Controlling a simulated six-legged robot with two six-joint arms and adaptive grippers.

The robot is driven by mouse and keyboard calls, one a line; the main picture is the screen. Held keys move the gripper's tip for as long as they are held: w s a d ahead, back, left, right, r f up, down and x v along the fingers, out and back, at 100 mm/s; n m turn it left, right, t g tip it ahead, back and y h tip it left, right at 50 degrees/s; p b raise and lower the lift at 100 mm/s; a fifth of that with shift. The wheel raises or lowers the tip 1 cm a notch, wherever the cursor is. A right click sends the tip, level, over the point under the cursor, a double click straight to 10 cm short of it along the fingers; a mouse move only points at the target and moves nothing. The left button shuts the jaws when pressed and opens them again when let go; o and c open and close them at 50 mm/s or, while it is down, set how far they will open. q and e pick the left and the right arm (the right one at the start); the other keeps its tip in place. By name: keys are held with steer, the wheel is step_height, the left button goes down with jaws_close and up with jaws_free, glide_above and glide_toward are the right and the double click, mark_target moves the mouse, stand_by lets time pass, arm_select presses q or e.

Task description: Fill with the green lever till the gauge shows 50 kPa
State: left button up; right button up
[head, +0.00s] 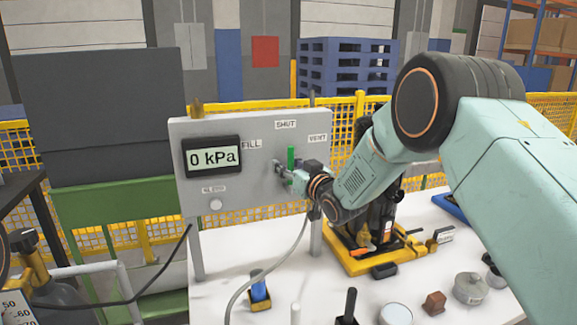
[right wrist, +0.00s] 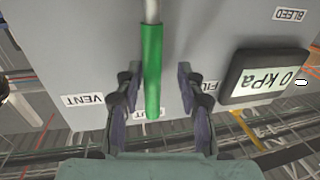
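The green lever (head: 291,158) stands upright on the grey panel (head: 240,135), pointing at the SHUT label (head: 286,125). The FILL label (head: 251,144) is to its left and the VENT label (head: 317,138) to its right. The gauge (head: 212,156) reads 0 kPa. My right gripper (head: 284,172) is at the lever. In the right wrist view the green lever (right wrist: 152,70) lies between the two open fingers of my right gripper (right wrist: 155,105), with a gap on both sides. My left gripper is not in view.
A blue-topped part (head: 258,285), a yellow-based machine (head: 375,255) and several small parts are on the table. Yellow fencing (head: 555,108) stands behind.

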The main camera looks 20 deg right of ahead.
steer(key=shift+w+d+f, duration=0.15)
steer(key=shift+d+f, duration=0.05)
steer(key=shift+d, duration=0.2)
steer(key=shift+d+f, duration=0.1)
steer(key=shift+d, duration=0.1)
steer(key=shift+c, duration=0.6)
steer(key=shift+a+r, duration=0.2)
steer(key=shift+a, duration=0.25)
steer(key=c, duration=0.6)
steer(key=shift+d+f, duration=0.1)
steer(key=shift+d, duration=0.2)
jaws_close()
steer(key=shift+a+f, duration=0.1)
